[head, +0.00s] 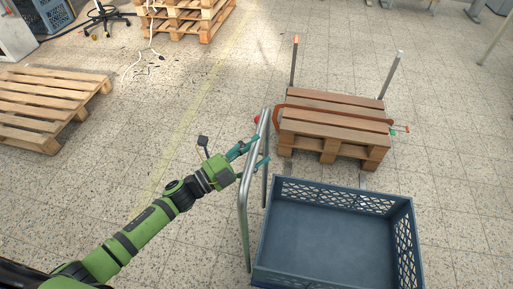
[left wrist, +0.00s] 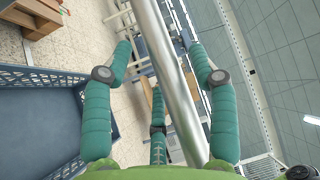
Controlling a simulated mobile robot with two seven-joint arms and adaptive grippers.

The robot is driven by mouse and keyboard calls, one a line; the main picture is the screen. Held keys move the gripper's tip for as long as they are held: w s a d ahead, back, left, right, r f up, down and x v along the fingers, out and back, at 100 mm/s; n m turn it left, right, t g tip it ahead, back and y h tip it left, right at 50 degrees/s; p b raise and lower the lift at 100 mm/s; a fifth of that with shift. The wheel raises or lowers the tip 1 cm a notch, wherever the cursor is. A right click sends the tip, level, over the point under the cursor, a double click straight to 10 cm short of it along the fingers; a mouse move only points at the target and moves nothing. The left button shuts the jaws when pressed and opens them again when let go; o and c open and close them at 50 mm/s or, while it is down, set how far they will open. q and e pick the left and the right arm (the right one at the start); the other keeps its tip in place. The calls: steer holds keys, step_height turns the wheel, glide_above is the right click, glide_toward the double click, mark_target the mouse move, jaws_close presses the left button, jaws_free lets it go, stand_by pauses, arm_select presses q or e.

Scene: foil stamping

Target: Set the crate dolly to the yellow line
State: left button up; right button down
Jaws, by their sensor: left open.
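The crate dolly shows in the head view as a blue crate (head: 330,245) with a grey metal push handle (head: 243,200) standing at its left side. My left gripper (head: 259,152) is at the upper part of that handle, its teal fingers spread on either side of the tube. In the left wrist view, the handle tube (left wrist: 168,70) runs between the open fingers (left wrist: 165,62), and part of the crate (left wrist: 45,125) shows at the left. I cannot tell whether a finger touches the tube. The yellow line (head: 190,115) is a faded stripe on the floor, left of the dolly. My right gripper is not in view.
A wooden pallet stack (head: 335,125) with upright posts stands just behind the crate. Another pallet (head: 45,100) lies at the left, and more pallets (head: 185,18) stand at the back. A white cable (head: 140,62) lies on the floor. The floor around the yellow line is mostly clear.

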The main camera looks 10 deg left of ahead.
arm_select(q)
steer(key=v, duration=1.1)
steer(key=shift+s, duration=0.1)
